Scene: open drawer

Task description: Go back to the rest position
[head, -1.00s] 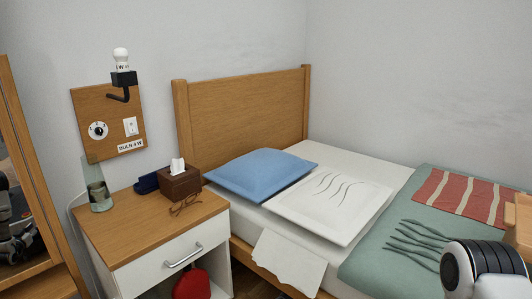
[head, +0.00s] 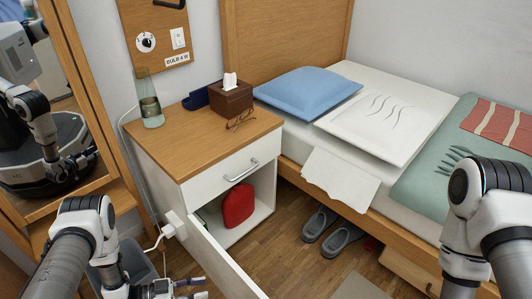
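My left gripper (head: 190,288) is at the bottom edge of the head view, in front of the nightstand and just left of its open white door. Its two fingers show apart with nothing visible between them, and part of it is cut off by the frame. My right arm comes in at the right, in front of the bed. Only a small dark piece of my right gripper (head: 431,289) shows at the bottom edge, so its fingers are hidden.
The nightstand (head: 172,143) has a shut upper drawer (head: 222,178) and an open lower door (head: 222,262), with a red bag-like thing (head: 238,205) inside. A mirror (head: 62,75) stands left, the bed (head: 400,95) right. Slippers (head: 340,238) lie on the floor.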

